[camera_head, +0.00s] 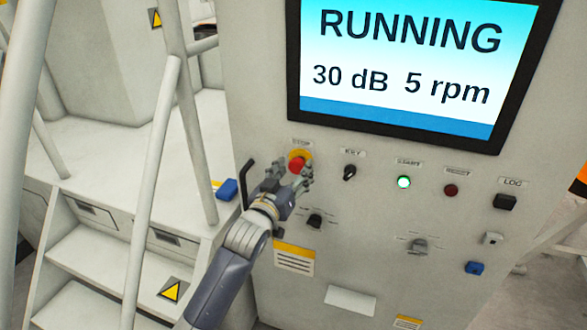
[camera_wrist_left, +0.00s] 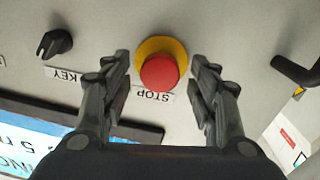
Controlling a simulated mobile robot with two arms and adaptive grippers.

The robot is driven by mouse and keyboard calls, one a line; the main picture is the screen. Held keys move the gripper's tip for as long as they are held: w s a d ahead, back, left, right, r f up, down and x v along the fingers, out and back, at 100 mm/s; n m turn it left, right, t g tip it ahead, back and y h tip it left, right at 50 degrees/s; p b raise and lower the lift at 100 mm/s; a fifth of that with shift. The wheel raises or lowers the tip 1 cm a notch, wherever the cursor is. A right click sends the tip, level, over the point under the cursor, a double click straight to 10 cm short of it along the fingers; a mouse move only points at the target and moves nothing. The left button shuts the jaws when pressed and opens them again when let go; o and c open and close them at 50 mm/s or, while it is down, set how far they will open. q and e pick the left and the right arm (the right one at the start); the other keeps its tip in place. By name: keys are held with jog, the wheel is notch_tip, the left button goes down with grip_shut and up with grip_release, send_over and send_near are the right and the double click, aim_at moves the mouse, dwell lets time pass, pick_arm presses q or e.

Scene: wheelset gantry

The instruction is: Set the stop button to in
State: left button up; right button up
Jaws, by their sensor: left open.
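The stop button is a red mushroom cap (camera_head: 297,163) on a yellow ring, under a STOP label on the grey panel (camera_head: 370,205). In the left wrist view the red stop button (camera_wrist_left: 160,71) lies between and beyond my open fingers, with the STOP label beside it. My left gripper (camera_head: 290,179) is open and empty, just in front of and below the button in the head view; it also shows in the left wrist view (camera_wrist_left: 160,80). I see no contact with the button. The screen (camera_head: 410,65) reads RUNNING, 30 dB, 5 rpm. My right gripper is not in view.
Right of the button are a key switch (camera_head: 350,172), a lit green start button (camera_head: 403,182), a dark red reset button (camera_head: 451,190) and a black log knob (camera_head: 504,201). A black handle (camera_head: 248,180) sticks out at the left. Steps and rails stand further left.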

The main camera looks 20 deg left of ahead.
pick_arm(q)
grip_shut()
jog(key=shift+w+r, duration=0.1)
jog(key=shift+w, duration=0.5)
jog(key=shift+s, duration=0.1)
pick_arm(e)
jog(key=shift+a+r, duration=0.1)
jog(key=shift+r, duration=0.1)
pick_arm(q)
grip_release()
jog(key=shift+w, duration=0.25)
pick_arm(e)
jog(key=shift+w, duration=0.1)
pick_arm(q)
jog(key=shift+s, duration=0.1)
jog(key=s+a, duration=0.1)
jog(key=s, duration=1)
jog(key=shift+s, duration=0.4)
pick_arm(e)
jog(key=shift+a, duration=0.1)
